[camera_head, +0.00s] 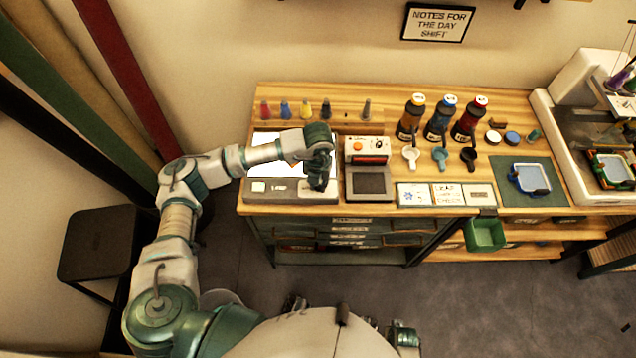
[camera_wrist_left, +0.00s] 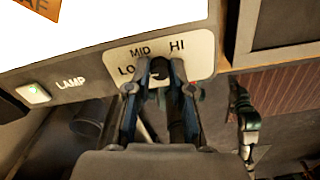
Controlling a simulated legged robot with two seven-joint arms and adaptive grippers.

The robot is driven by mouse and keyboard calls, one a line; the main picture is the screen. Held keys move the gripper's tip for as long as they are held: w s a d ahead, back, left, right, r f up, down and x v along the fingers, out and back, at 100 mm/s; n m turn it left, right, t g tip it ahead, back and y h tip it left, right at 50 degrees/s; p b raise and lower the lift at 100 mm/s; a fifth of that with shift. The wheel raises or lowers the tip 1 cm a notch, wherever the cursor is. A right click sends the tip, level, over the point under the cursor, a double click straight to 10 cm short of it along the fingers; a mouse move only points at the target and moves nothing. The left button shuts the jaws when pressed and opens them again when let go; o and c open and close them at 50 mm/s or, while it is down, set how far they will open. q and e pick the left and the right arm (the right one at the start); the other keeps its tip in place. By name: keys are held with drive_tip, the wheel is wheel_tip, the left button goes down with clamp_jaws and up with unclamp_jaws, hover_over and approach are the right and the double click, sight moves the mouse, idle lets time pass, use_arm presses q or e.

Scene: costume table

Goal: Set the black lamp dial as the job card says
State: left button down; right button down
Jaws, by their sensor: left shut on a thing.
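The black lamp dial (camera_wrist_left: 158,70) sits on a pale plate (camera_wrist_left: 203,52) marked LO, MID and HI, on the front of the lit lamp box (camera_wrist_left: 110,66). My left gripper (camera_head: 319,186) is over the right end of that box. In the left wrist view the left gripper (camera_wrist_left: 160,82) is shut on the dial, just below the MID mark. The fingers cover much of the dial, and I cannot tell where its pointer stands. Several small cards (camera_head: 444,195) lie at the table's front edge; their print is too small to read surely.
Right of the lamp box stands a device with an orange button (camera_head: 358,147), with a dark-screened unit (camera_head: 370,184) before it. Thread spools, bottles (camera_head: 438,121) and cups stand behind. A green mat (camera_head: 549,193) lies at right. A green bin (camera_head: 485,235) hangs in front.

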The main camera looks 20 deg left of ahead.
use_arm(q)
drive_tip(key=shift+w+r, duration=0.15)
drive_tip(key=shift+w, duration=0.05)
drive_tip(key=c, duration=1)
unclamp_jaws()
wheel_tip(320, 180, up, 12)
drive_tip(key=shift+f, duration=0.2)
